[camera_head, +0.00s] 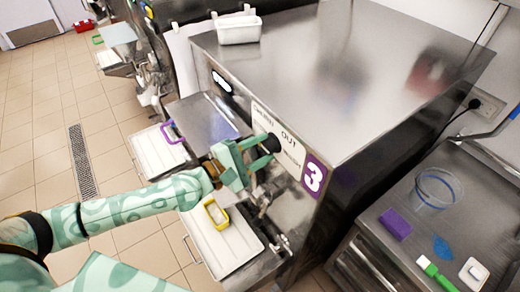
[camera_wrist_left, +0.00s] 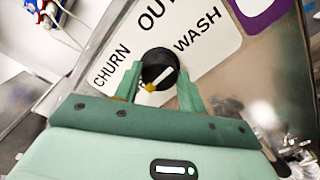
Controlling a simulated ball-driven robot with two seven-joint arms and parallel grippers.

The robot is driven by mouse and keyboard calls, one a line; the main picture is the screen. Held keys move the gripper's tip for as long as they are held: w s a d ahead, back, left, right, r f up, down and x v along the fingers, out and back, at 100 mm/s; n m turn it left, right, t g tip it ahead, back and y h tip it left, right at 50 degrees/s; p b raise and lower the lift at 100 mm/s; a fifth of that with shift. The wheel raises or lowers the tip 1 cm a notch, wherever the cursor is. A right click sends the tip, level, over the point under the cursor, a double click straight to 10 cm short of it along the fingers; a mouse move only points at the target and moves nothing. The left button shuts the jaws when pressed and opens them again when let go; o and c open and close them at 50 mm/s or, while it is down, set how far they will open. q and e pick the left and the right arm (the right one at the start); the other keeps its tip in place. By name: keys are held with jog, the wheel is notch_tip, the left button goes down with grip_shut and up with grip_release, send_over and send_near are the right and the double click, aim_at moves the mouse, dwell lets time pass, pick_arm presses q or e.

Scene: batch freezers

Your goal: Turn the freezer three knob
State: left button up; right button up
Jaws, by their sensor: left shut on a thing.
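The freezer three (camera_head: 345,75) is a steel box with a purple "3" label (camera_head: 314,177) on its front. Its black knob (camera_head: 272,143) sits on a white plate reading CHURN, OUT and WASH. In the left wrist view the knob (camera_wrist_left: 159,68) has a pale pointer with a yellow tip, and slants between lower left and upper right. My left gripper (camera_head: 262,150) is at the knob, and its two green fingers (camera_wrist_left: 157,92) are shut on it from either side. The fingers hide part of the knob in the head view. My right gripper is not in view.
A white tub (camera_head: 239,28) stands on the freezer top. Below the front are a white tray (camera_head: 235,245) and a yellow-framed item (camera_head: 216,214). The right counter holds a clear container (camera_head: 437,188), a purple block (camera_head: 395,223) and a green-handled brush (camera_head: 434,271).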

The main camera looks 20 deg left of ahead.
pick_arm(q)
jog(key=o, duration=1)
jog(key=shift+c, duration=0.2)
jog(key=b+v, duration=0.5)
jog(key=v, duration=1.1)
jog(key=shift+a+b, duration=0.2)
jog(key=shift+b, duration=0.1)
jog(key=shift+s+f, duration=0.15)
